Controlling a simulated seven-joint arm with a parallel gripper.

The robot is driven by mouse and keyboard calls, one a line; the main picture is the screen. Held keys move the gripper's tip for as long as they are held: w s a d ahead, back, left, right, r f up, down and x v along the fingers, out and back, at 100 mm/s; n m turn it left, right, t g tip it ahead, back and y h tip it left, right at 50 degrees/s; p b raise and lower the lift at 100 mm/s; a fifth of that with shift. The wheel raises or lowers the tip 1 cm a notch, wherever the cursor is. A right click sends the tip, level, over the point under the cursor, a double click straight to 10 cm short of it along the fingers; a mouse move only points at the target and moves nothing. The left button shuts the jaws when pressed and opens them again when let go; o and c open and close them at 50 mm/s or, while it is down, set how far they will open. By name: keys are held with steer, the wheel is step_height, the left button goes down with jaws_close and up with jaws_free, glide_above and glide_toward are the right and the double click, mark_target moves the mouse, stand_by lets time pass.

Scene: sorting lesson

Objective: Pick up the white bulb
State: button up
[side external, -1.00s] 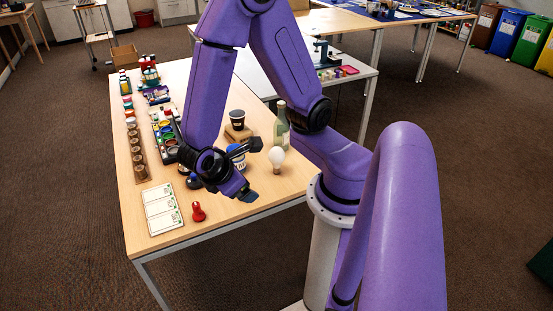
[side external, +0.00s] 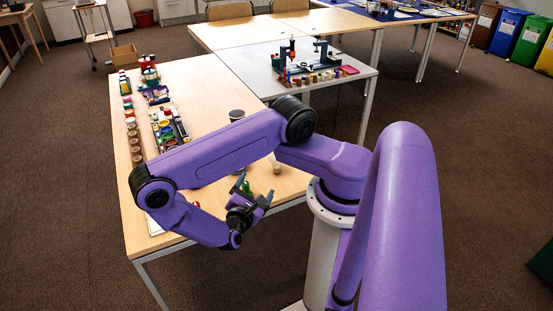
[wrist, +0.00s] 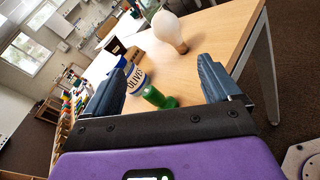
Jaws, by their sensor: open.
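The white bulb (wrist: 168,28) stands upright on the table in the wrist view, beyond my gripper and up and right of centre. In the side view my arm hides its globe and only its base (side external: 277,169) shows. My gripper (wrist: 160,68) is open and holds nothing. In the side view my gripper (side external: 253,190) is near the table's front edge, its fingers toward the bulb and apart from it. A green game piece (wrist: 158,98) appears between the fingers in the wrist view, closer than the bulb.
An olives tin (wrist: 138,80) stands left of the green piece. A dark cup (wrist: 114,47) on a wooden block (wrist: 132,54) and a bottle (wrist: 149,7) are behind. Paint pots (side external: 166,135) line the table's left side. The table (wrist: 228,28) is clear right of the bulb.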

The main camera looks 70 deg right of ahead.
steer(key=d, duration=0.1)
steer(key=s+d+f, duration=0.1)
steer(key=d+n+t+h, duration=0.1)
steer(key=shift+s+f, duration=0.35)
steer(key=shift+s+d, duration=0.1)
steer(key=shift+d, duration=0.35)
steer(key=d, duration=0.7)
steer(key=w+d, duration=0.1)
steer(key=d, duration=0.3)
steer(key=shift+w+d+f, duration=0.1)
steer(key=shift+d, duration=0.2)
steer(key=shift+w+d+f, duration=0.1)
steer(key=shift+d, duration=1.2)
steer(key=shift+w+d+f, duration=0.1)
steer(key=shift+d, duration=1.2)
steer(key=c, duration=0.8)
